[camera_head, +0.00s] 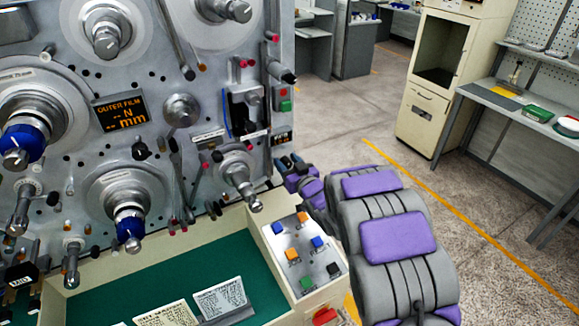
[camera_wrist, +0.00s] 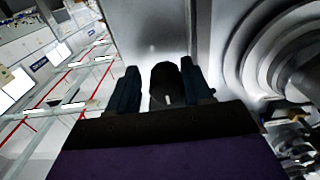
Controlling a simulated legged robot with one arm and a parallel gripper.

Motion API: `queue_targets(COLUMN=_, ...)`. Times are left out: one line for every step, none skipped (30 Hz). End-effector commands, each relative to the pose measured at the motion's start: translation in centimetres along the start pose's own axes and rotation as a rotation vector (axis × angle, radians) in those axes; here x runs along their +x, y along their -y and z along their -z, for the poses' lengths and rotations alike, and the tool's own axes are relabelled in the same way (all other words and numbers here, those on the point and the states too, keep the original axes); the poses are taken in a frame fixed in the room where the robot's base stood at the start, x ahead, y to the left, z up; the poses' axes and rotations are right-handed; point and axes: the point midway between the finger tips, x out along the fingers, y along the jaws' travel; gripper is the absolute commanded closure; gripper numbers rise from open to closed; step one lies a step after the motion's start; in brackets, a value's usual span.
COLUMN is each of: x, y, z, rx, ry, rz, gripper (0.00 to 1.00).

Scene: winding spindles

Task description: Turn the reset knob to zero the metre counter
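A black round knob (camera_wrist: 166,86) with a short white mark at its lower edge shows in the wrist view, on a pale panel. My gripper (camera_wrist: 162,90) has one dark finger on each side of it. A pale gap shows between the left finger and the knob; the right finger looks close against it, and contact is unclear. In the head view my gripper (camera_head: 289,163) is at the machine's lower right edge, just below a small dark display (camera_head: 283,137), possibly the metre counter. Its digits are too small to read. The knob is not clearly visible there.
The grey machine face (camera_head: 75,155) carries several spindles; one spindle (camera_head: 240,180) protrudes left of my gripper. A button panel (camera_head: 303,255) and green-lined tray (camera_head: 130,285) lie below. Open floor (camera_head: 370,120) is to the right, with a cream cabinet (camera_head: 435,90) beyond.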

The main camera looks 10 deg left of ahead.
Motion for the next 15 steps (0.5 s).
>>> queue_targets(x=0.09, y=0.17, z=-0.02, rx=-0.001, ry=0.001, rz=0.001, gripper=0.55)
queue_targets(x=0.13, y=0.24, z=-0.04, rx=-0.002, ry=0.001, rz=0.001, gripper=0.58)
queue_targets(x=0.18, y=0.32, z=-0.06, rx=-0.002, ry=0.001, rz=0.002, gripper=0.62)
queue_targets(x=0.20, y=0.33, z=-0.05, rx=-0.002, ry=0.001, rz=0.002, gripper=0.65)
queue_targets(x=0.20, y=0.33, z=-0.07, rx=-0.002, ry=0.001, rz=0.002, gripper=0.68)
queue_targets(x=0.21, y=0.31, z=-0.06, rx=-0.002, ry=0.001, rz=0.001, gripper=0.72)
queue_targets(x=0.22, y=0.29, z=-0.07, rx=-0.002, ry=0.001, rz=0.001, gripper=0.74)
queue_targets(x=0.23, y=0.28, z=-0.07, rx=-0.002, ry=0.001, rz=0.001, gripper=0.77)
queue_targets(x=0.24, y=0.26, z=-0.08, rx=-0.002, ry=0.001, rz=0.001, gripper=0.81)
queue_targets(x=0.25, y=0.26, z=-0.09, rx=-0.002, ry=0.001, rz=0.001, gripper=0.84)
queue_targets(x=0.26, y=0.27, z=-0.10, rx=-0.002, ry=0.002, rz=0.002, gripper=0.87)
queue_targets(x=0.27, y=0.28, z=-0.11, rx=-0.002, ry=0.002, rz=0.002, gripper=0.90)
queue_targets(x=0.28, y=0.28, z=-0.11, rx=-0.002, ry=0.002, rz=0.002, gripper=0.90)
queue_targets(x=0.29, y=0.29, z=-0.12, rx=-0.002, ry=0.002, rz=0.002, gripper=0.90)
queue_targets(x=0.29, y=0.30, z=-0.13, rx=-0.002, ry=0.002, rz=0.003, gripper=0.90)
